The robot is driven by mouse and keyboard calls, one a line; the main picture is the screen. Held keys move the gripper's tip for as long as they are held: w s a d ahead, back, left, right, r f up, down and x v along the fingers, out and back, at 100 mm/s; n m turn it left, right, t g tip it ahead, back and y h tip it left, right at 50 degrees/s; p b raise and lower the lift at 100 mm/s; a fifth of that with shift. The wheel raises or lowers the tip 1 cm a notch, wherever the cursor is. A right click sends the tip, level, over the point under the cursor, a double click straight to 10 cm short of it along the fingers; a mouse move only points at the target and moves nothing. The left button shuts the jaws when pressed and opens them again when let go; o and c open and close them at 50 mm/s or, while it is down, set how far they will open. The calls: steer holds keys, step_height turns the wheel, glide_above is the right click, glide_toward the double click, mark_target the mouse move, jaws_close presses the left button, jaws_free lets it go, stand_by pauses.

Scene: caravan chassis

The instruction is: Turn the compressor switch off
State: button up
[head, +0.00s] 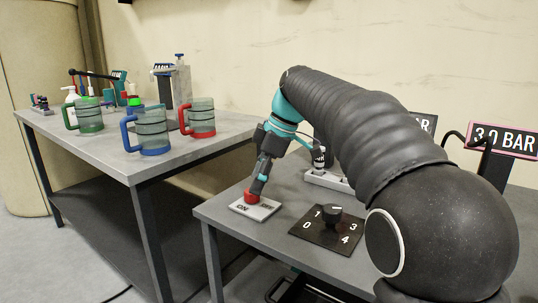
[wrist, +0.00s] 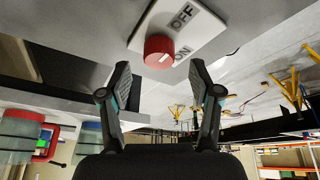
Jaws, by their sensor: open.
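The compressor switch is a red knob (head: 251,197) on a light grey plate (head: 267,209) near the front left corner of the right-hand table. In the wrist view the red knob (wrist: 158,49) shows a small pale mark on the side towards ON, and the plate (wrist: 200,35) carries the words OFF and ON. My gripper (head: 259,187) points down at the knob from above. In the wrist view my gripper (wrist: 160,67) is open, with a finger to each side and the knob beyond the tips, roughly centred. I cannot tell whether the fingers touch it.
A black dial (head: 333,214) with numbers sits right of the switch. Behind it are a pale block (head: 325,180) and a 3.0 BAR sign (head: 503,138). The left table holds a blue-handled jug (head: 150,132), a red one (head: 199,118) and a green one (head: 88,116).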

steer(key=v, duration=0.8)
steer(key=shift+r, duration=0.3)
steer(key=shift+d, duration=0.2)
